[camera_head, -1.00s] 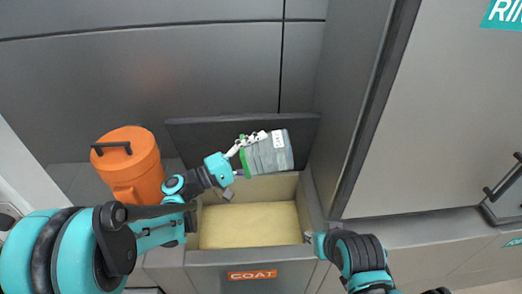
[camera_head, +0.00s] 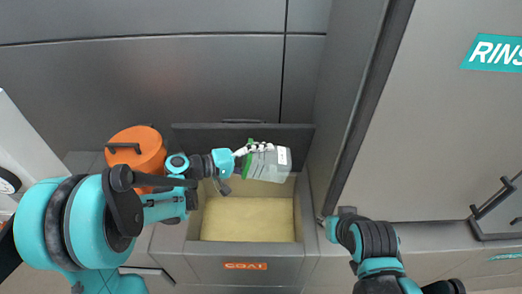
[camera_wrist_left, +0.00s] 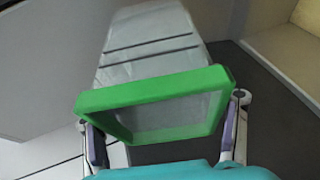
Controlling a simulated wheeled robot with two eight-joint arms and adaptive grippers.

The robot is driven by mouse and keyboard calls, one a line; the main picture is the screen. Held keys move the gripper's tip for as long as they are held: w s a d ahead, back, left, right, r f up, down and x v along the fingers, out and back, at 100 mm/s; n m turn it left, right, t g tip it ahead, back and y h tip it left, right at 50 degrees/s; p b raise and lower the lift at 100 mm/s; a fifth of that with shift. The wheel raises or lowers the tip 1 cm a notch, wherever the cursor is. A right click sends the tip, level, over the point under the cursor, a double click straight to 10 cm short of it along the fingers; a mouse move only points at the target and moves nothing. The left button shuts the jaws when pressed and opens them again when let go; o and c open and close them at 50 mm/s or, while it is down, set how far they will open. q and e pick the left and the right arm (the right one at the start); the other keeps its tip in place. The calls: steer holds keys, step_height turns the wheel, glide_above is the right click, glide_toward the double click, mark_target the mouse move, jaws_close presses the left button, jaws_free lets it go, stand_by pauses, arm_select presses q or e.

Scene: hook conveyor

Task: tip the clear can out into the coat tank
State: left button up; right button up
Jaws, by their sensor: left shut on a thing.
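The clear can (camera_head: 270,165), see-through grey with a green rim and a white label, is held roughly on its side over the back part of the coat tank (camera_head: 225,265). The tank is open, with a pale yellow surface inside and a COAT label on its front. My left gripper (camera_head: 246,152) is shut on the can at its green-rimmed end. The left wrist view shows the rim between the fingers (camera_wrist_left: 160,115) and the can's body reaching away. Whether anything is inside the can is unclear. My right gripper (camera_head: 323,222) is beside the tank's right front corner, its fingers mostly hidden.
The tank's dark lid (camera_head: 195,137) stands raised behind it. An orange canister (camera_head: 134,150) with a black handle stands left of the tank, partly behind my left arm. A grey wall panel rises to the right, with a RINSE-type sign (camera_head: 495,52) and a handle (camera_head: 494,198).

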mark_target(256, 143)
arm_select(q)
steer(key=r+y+p, duration=0.1)
steer(key=y+p, duration=0.1)
steer(key=p, duration=0.1)
steer(key=m+y+p, duration=0.1)
steer(key=y+p, duration=0.1)
steer(key=p, duration=0.2)
steer(key=r+g+y+p, duration=0.1)
steer(key=p, duration=0.3)
steer(key=shift+d+r+m+y, duration=0.35)
steer(key=shift+m+y, duration=0.05)
steer(key=r+y+p, duration=0.1)
steer(key=p, duration=0.1)
steer(key=y+p, duration=0.2)
steer(key=r+m+y+p, duration=0.1)
steer(key=y+p, duration=0.1)
steer(key=shift+a+r+p, duration=0.3)
steer(key=shift+a+p, duration=0.05)
steer(key=shift+a, duration=0.05)
steer(key=y, duration=0.1)
steer(key=a+r+y, duration=0.1)
steer(key=shift+m+y+p, duration=0.3)
steer(key=shift+p, duration=0.1)
steer(key=shift+a+r+y, duration=0.15)
steer(key=shift+a+y, duration=0.05)
steer(key=shift+y, duration=0.2)
